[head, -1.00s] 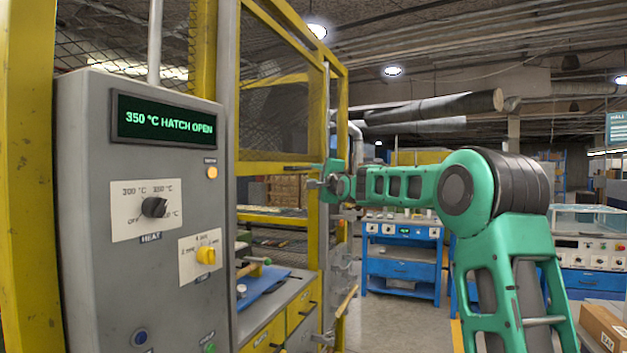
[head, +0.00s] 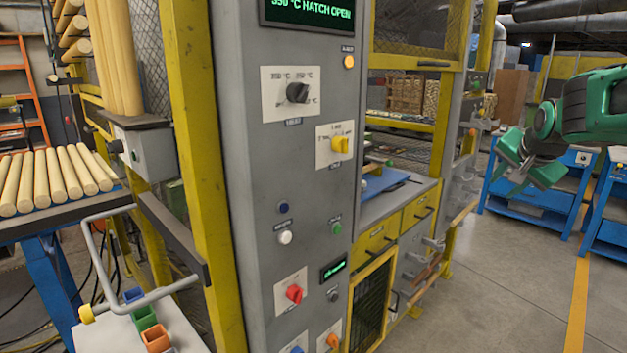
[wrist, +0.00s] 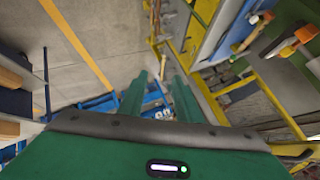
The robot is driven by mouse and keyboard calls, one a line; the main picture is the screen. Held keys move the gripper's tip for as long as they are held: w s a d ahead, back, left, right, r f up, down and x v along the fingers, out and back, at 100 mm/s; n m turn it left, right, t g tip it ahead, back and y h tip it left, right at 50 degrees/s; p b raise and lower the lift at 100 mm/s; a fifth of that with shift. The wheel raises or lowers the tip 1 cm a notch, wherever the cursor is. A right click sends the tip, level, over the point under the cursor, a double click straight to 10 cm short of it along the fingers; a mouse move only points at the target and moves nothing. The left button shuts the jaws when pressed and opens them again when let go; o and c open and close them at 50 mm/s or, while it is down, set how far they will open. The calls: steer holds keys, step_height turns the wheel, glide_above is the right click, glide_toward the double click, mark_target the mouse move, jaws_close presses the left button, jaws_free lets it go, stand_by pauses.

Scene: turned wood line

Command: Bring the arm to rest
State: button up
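My gripper (head: 526,170) is at the right side of the head view, in front of the blue workbenches. Its two green fingers point down and to the left and stand apart, with nothing between them. In the wrist view my gripper (wrist: 158,90) also shows two fingers with a gap, and floor and blue bench parts show through it. My green arm reaches in from the right edge of the head view; most of it is out of the picture.
The grey control cabinet (head: 246,190) with knobs and a display reading "350 °C HATCH OPEN" stands mid-left. A yellow-framed machine (head: 416,212) with drawers is beside it. Wooden rods (head: 52,182) lie at left. Blue benches (head: 528,196) stand behind the gripper. Open floor (head: 500,290) lies lower right.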

steer(key=s+a+f+n+g+y, duration=0.1)
steer(key=s+f, duration=0.4)
steer(key=s, duration=0.7)
steer(key=s+a+f+n+g+y, duration=0.1)
steer(key=s+f+g, duration=0.4)
steer(key=s, duration=0.8)
steer(key=s+a+f+n+g+y, duration=0.1)
steer(key=s+a+f+n+g, duration=0.2)
steer(key=s+f, duration=0.4)
steer(key=s, duration=0.6)
steer(key=shift+s+f+n, duration=0.15)
steer(key=shift+s+n, duration=0.1)
steer(key=shift+n, duration=0.05)
steer(key=shift+w+f, duration=0.25)
steer(key=shift+w, duration=0.4)
